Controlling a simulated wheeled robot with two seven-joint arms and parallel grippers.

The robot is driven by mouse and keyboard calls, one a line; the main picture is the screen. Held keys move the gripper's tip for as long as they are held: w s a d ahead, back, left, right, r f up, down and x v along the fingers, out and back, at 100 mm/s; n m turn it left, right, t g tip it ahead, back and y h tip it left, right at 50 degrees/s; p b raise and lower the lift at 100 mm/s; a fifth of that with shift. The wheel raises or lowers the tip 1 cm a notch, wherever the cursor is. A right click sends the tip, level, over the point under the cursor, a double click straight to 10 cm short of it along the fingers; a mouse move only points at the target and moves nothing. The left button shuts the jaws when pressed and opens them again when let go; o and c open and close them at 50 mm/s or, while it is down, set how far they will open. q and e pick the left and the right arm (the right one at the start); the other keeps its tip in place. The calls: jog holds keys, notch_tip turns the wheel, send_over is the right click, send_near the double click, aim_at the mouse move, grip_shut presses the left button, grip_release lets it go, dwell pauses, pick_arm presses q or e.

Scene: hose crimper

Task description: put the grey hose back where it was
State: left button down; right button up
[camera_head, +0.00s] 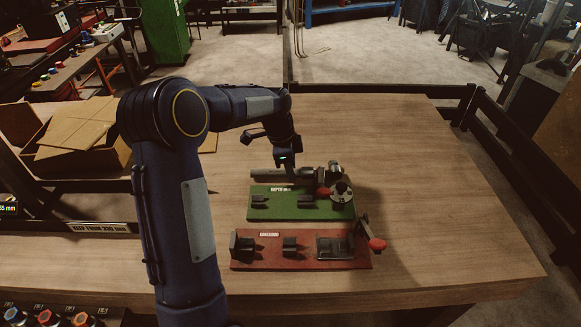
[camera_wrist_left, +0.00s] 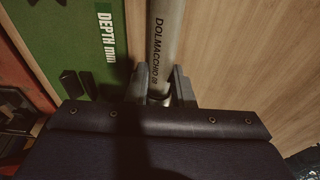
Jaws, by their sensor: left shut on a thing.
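The grey hose (camera_head: 266,174) shows in the head view just behind the green board (camera_head: 290,213), lying crosswise, partly hidden by my left gripper. In the left wrist view the hose (camera_wrist_left: 165,40) is a straight grey tube with dark lettering. My left gripper (camera_head: 290,171) is shut on it, with a dark finger on each side. The hose runs alongside the green board's edge and over wood in that view; I cannot tell whether it touches the table. My right gripper is not in view.
The green board carries dark holders and a round metal part (camera_head: 341,191). A red board (camera_head: 270,262) with black blocks and a red-knobbed lever (camera_head: 376,244) lies nearer. A cardboard box (camera_head: 75,140) stands at left. The table's right side (camera_head: 450,220) is clear.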

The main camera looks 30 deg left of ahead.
pick_arm(q)
jog(key=shift+f, duration=0.15)
jog(key=c, duration=1.2)
grip_release()
jog(key=o, duration=0.4)
jog(key=shift+f, duration=0.1)
jog(key=shift+s+d, duration=0.1)
jog(key=shift+c, duration=0.5)
